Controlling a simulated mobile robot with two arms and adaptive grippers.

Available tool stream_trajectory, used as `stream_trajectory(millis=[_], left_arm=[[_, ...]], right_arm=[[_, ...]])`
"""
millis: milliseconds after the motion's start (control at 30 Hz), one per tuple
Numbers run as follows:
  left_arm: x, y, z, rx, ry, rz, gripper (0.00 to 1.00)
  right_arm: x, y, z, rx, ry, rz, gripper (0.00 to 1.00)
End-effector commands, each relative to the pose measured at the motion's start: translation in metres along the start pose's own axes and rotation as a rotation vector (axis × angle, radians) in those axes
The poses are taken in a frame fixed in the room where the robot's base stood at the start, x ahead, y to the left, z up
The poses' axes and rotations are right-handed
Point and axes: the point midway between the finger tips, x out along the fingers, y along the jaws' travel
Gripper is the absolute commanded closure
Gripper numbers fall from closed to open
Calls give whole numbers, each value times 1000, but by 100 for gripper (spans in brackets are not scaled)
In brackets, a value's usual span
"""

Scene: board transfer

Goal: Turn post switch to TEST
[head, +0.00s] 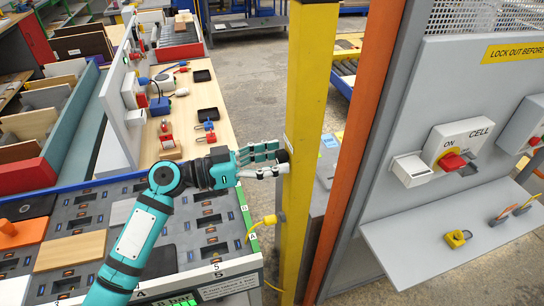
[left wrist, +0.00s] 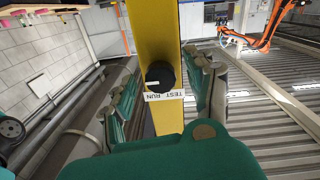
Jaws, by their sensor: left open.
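The yellow post (head: 307,110) stands upright just right of my left gripper (head: 268,160) in the head view. In the left wrist view the post switch is a round black knob (left wrist: 160,76) on the yellow post (left wrist: 152,35). A pale mark on the knob points to the left of the picture. Under it a white label (left wrist: 163,96) shows TEST and RUN upside down, with RUN on the left, the side of the mark. My left gripper (left wrist: 166,80) is open, its fingers either side of the knob, apart from it as far as I can tell. My right gripper is out of view.
A workbench (head: 229,113) with padlocks and small parts lies left of the post. An orange post (head: 358,140) and a grey panel (head: 420,85) with a red CELL switch (head: 453,162) stand to the right. A yellow padlock (head: 457,238) lies on the panel's shelf.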

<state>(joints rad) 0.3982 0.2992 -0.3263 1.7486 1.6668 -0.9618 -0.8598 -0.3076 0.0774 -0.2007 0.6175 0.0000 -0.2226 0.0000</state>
Motion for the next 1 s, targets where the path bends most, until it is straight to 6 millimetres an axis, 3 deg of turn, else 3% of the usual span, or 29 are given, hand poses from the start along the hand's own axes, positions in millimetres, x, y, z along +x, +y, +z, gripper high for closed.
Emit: stream_trajectory(millis=[67,500,1000], left_arm=[[0,0,0,0,0,0,45],[-1,0,0,0,0,0,100],[-1,0,2,-151,6,1,100]], right_arm=[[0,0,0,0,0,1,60],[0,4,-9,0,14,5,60],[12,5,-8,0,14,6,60]])
